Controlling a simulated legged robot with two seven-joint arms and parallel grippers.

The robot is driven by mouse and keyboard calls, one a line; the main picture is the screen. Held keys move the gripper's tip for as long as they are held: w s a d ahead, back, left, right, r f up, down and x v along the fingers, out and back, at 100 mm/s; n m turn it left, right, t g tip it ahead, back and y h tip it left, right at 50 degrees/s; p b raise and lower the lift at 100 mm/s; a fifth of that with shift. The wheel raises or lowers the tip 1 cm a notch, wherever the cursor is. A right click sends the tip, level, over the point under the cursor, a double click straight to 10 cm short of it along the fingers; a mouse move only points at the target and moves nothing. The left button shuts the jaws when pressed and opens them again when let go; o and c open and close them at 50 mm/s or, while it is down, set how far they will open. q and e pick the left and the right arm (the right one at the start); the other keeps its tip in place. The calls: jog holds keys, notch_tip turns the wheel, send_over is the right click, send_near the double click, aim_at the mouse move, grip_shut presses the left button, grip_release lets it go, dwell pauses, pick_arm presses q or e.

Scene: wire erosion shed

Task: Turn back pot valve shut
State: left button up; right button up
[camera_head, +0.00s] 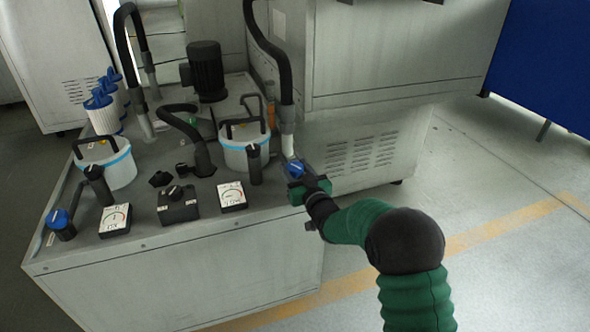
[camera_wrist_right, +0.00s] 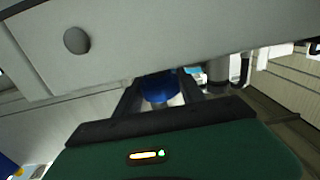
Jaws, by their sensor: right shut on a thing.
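The blue valve knob (camera_head: 295,168) sits at the right edge of the grey tank top, by the white-ended hose and the farther lidded pot (camera_head: 236,158). My right gripper (camera_head: 297,178) is shut on this knob. In the right wrist view the blue knob (camera_wrist_right: 157,90) shows between the two dark fingers; its lower part is hidden. A second blue valve knob (camera_head: 60,220) stands at the front left corner, by the nearer pot (camera_head: 119,170), with nothing touching it. My left gripper is not in view.
The grey tank top (camera_head: 140,232) carries two gauges (camera_head: 115,220), a dark switch box (camera_head: 178,207), a black motor (camera_head: 207,72) and white filter cartridges (camera_head: 103,115). Black hoses rise behind. A grey machine cabinet (camera_head: 365,150) stands close behind my right gripper. The floor at right is clear.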

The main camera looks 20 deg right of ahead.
jog(key=c, duration=0.4)
jog(key=shift+a+m+h, duration=0.1)
jog(key=shift+m+h, duration=0.5)
jog(key=shift+h, duration=0.3)
jog(key=shift+m+h, duration=0.6)
jog(key=shift+h, duration=0.4)
jog(key=m+g+h+p, duration=0.1)
jog(key=m+h+p, duration=0.1)
jog(key=h, duration=0.1)
jog(key=shift+r+h, duration=0.1)
jog(key=shift+h, duration=0.2)
jog(key=shift+m+g+h+p, duration=0.4)
jog(key=shift+m+h+p, duration=0.2)
jog(key=shift+m+h, duration=0.15)
